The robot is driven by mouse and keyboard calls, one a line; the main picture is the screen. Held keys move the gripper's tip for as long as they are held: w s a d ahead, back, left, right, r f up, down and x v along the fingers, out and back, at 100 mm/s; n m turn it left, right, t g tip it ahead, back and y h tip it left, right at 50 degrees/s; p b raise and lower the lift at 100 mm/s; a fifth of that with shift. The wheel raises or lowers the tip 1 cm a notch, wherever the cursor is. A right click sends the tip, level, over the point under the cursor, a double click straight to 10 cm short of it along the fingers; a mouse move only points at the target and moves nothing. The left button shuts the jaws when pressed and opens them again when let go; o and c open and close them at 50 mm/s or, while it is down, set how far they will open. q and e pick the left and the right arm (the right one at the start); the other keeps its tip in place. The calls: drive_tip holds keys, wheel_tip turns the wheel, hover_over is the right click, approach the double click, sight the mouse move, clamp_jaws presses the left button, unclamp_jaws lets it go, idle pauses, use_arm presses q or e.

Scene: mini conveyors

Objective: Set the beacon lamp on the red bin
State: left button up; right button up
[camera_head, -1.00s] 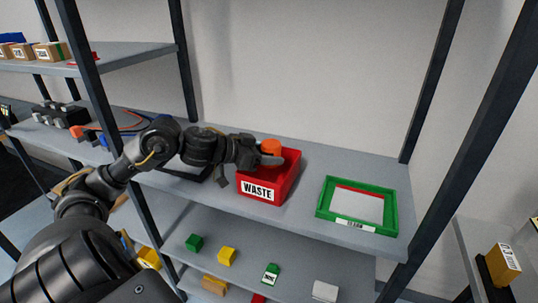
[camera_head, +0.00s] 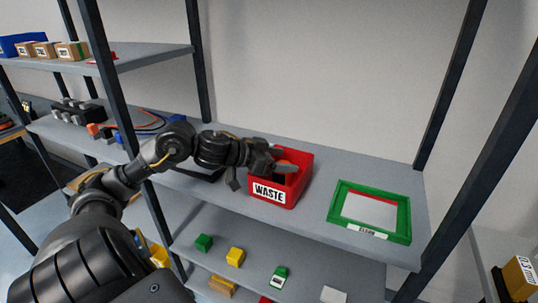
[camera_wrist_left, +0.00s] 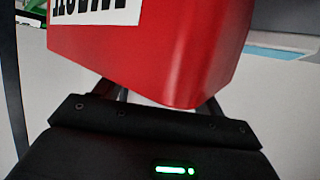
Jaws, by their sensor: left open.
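The red bin (camera_head: 297,187) with a "WASTE" label stands on the middle shelf in the head view. In the left wrist view the red bin (camera_wrist_left: 150,55) fills the upper middle, close before the open left gripper (camera_wrist_left: 160,98). The lamp is not visible there. My right gripper is not in view.
A green tray (camera_head: 338,217) lies right of the bin, with bare shelf between them. A black multi-knob device (camera_head: 75,112) and cables stand at the left. Shelf posts rise on both sides. Small coloured blocks sit on the shelf below.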

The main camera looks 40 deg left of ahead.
use_arm(q)
drive_tip(key=shift+r, duration=0.55)
drive_tip(key=v, duration=1.2)
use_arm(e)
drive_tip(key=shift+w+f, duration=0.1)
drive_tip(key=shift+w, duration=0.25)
use_arm(q)
drive_tip(key=shift+d+f, duration=0.1)
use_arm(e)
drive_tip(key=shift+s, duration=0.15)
